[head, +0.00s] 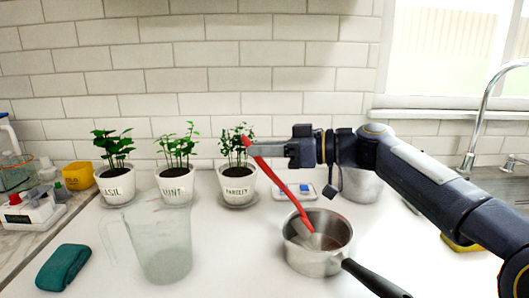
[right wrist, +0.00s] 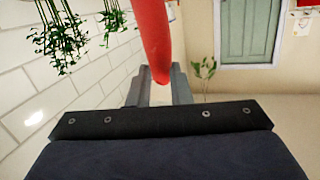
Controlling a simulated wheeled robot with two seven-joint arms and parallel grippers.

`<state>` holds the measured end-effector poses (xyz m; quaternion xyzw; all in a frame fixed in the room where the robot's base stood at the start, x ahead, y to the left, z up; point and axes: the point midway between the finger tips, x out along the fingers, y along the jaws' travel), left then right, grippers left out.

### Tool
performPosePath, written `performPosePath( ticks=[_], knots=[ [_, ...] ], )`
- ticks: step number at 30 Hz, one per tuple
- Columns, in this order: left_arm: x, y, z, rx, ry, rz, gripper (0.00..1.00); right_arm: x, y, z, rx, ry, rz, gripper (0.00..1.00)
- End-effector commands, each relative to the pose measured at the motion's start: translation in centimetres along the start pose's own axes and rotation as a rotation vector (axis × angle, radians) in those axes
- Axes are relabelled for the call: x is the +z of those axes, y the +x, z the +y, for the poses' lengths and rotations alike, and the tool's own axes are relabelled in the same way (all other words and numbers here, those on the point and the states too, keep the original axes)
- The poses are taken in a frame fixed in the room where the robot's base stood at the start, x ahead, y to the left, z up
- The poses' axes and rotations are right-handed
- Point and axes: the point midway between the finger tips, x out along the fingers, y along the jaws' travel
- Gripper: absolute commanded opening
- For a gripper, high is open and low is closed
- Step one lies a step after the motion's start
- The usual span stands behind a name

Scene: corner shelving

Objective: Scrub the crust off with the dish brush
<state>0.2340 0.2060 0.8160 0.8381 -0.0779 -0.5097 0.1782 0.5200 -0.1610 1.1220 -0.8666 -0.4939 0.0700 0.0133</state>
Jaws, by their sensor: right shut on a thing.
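My right gripper (head: 268,149) comes in from the right and is shut on the red dish brush (head: 280,182) near the top of its handle. The brush slants down and to the right, and its lower end reaches into the steel saucepan (head: 318,262). The saucepan stands on the white counter with its black handle (head: 375,279) pointing to the lower right. The brush head and any crust inside the pan are too small to make out. In the right wrist view the red handle (right wrist: 152,40) passes between the gripper fingers (right wrist: 160,90). My left gripper is not in view.
A clear jug (head: 165,247) stands left of the saucepan, and a teal sponge-like block (head: 63,267) lies at far left. Potted basil (head: 116,187), mint (head: 174,188) and parsley (head: 237,186) line the wall. A steel pot (head: 362,187) stands behind my arm. A tap (head: 483,110) is at right.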

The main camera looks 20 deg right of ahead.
Motion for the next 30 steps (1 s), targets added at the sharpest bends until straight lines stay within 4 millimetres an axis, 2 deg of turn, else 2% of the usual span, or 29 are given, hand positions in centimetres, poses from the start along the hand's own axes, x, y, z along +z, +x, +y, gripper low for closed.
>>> performPosePath(
  ticks=[3,15,30],
  knots=[
    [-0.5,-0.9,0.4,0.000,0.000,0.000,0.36,-1.6,-0.2,-0.2,-0.001,-0.001,0.001,0.00],
    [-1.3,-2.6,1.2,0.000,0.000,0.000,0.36,-5.1,-0.5,-0.5,-0.002,0.001,0.000,0.00],
    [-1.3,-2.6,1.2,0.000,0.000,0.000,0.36,-5.2,-0.6,-0.5,-0.001,0.001,0.000,0.00]
  ],
)
